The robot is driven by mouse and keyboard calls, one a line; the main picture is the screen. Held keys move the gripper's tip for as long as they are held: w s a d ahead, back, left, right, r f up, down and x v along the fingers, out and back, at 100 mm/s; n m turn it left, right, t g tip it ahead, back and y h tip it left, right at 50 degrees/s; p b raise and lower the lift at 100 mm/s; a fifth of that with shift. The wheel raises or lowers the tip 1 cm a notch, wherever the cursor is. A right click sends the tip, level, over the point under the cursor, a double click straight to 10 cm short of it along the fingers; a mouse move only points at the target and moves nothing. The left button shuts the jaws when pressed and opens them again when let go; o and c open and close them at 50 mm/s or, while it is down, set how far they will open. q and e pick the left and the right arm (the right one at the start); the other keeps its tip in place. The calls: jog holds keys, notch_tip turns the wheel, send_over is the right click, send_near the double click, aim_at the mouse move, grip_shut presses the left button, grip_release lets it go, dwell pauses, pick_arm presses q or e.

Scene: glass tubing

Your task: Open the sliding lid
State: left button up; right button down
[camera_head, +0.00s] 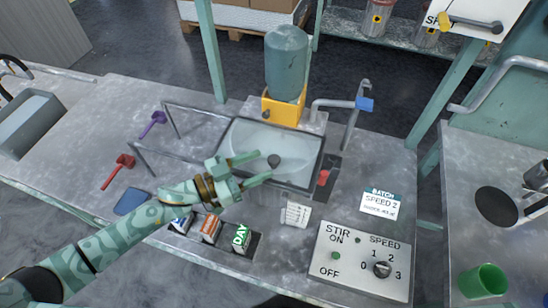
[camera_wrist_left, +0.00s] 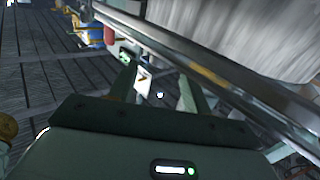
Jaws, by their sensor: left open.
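The sliding lid (camera_head: 297,146) looks like a pale, see-through panel in a dark frame over the basin in the middle of the bench. My right gripper is out of view.
Metal rails (camera_head: 150,150) run left from the lid. A yellow-based green tank (camera_head: 287,62) stands behind it, with a faucet (camera_head: 335,103) at right. A red-handled part (camera_head: 323,177) is right of the lid. Cartons (camera_head: 241,238) and a switch panel (camera_head: 360,262) lie in front.

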aim_at(274, 158)
pick_arm(q)
jog(key=x, duration=0.5)
jog(key=shift+b, duration=0.3)
grip_shut()
jog(key=w+a, duration=0.1)
jog(key=a, duration=0.2)
jog(key=w+a, duration=0.1)
jog(key=a, duration=0.3)
jog(key=w+a, duration=0.1)
jog(key=a, duration=0.2)
jog(key=shift+w+a+f+b, duration=0.15)
jog(key=shift+w+b, duration=0.05)
jog(key=shift+b, duration=0.1)
jog(key=w+a+b, duration=0.3)
jog(key=a, duration=0.8)
jog(key=shift+w+a, duration=0.35)
jog(key=shift+a, duration=0.05)
grip_release()
